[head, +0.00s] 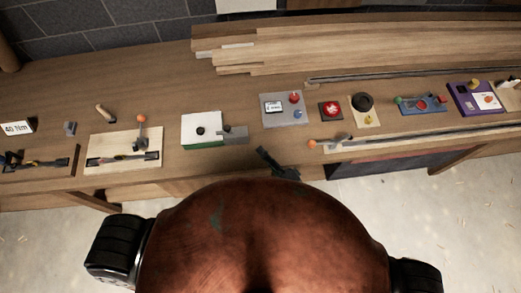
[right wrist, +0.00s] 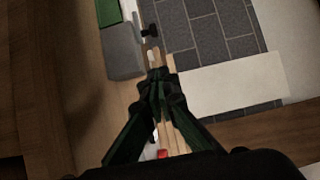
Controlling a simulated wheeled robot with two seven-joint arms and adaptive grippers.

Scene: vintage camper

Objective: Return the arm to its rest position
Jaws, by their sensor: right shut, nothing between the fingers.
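My right gripper (head: 275,163) shows as a small dark shape at the front edge of the workbench (head: 185,184), just right of and below a white and green box (head: 201,143) with a grey block on its right side. In the right wrist view the right gripper (right wrist: 158,80) is shut with its fingers together and nothing held. It is close to the grey block (right wrist: 124,57); I cannot tell whether they touch. My left gripper is not in view.
The bench carries a wooden board with an orange-knobbed lever (head: 142,118), a grey panel (head: 270,118), a red button box (head: 331,110), a blue lever board (head: 423,104) and a purple box (head: 464,102). Planks (head: 310,48) lie behind. The floor in front is clear.

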